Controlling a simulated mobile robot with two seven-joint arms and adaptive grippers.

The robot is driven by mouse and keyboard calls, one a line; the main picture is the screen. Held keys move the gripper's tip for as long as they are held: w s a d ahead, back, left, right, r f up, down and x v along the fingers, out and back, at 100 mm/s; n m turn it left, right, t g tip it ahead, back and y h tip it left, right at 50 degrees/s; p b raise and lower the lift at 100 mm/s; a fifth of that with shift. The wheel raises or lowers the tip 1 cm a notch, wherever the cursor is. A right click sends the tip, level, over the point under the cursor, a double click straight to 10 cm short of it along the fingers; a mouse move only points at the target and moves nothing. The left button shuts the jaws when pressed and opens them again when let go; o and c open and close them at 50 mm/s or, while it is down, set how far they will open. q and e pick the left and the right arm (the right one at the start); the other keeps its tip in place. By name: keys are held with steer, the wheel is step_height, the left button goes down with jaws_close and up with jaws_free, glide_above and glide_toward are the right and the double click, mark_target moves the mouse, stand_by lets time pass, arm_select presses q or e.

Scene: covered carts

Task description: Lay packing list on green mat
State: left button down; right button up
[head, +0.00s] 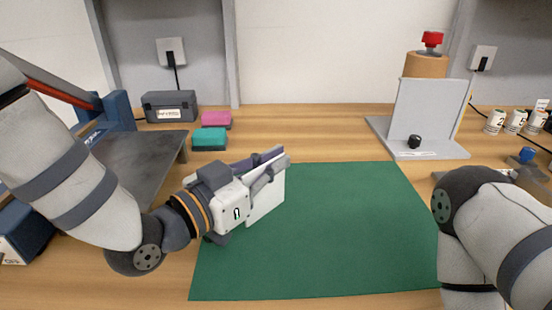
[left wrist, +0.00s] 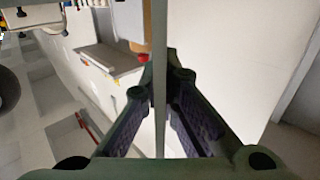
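The green mat (head: 345,235) lies flat on the wooden table in the head view. My left gripper (head: 270,168) is over the mat's upper left part. It is shut on a thin white sheet, the packing list (head: 268,197), which stands upright on edge in its fingers. I cannot tell whether its lower edge touches the mat. In the left wrist view the sheet (left wrist: 160,85) shows edge-on as a thin strip between the finger pads (left wrist: 165,110). My right arm comes in at the right; its gripper is not in view.
A dark plate on a blue-framed device (head: 140,155) stands left of the mat. Pink (head: 217,119) and teal (head: 209,138) blocks and a grey box (head: 169,106) are behind. A grey stand (head: 425,120) is at back right, with several numbered cups (head: 515,122). The mat's middle and right are clear.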

arm_select(q)
steer(key=shift+a+r, duration=0.1)
steer(key=shift+r, duration=0.3)
steer(key=shift+f, duration=0.1)
steer(key=shift+w+f, duration=0.1)
steer(key=shift+f, duration=0.2)
steer(key=c, duration=1.8)
jaws_free()
arm_select(e)
steer(key=shift+w+r, duration=0.15)
steer(key=shift+w, duration=0.15)
arm_select(q)
steer(key=p+v, duration=0.1)
steer(key=v, duration=1.1)
steer(key=shift+r, duration=0.45)
arm_select(e)
steer(key=shift+w+r+t, duration=0.5)
steer(key=shift+w+r, duration=0.3)
steer(key=shift+w, duration=0.1)
steer(key=shift+s+a, duration=0.1)
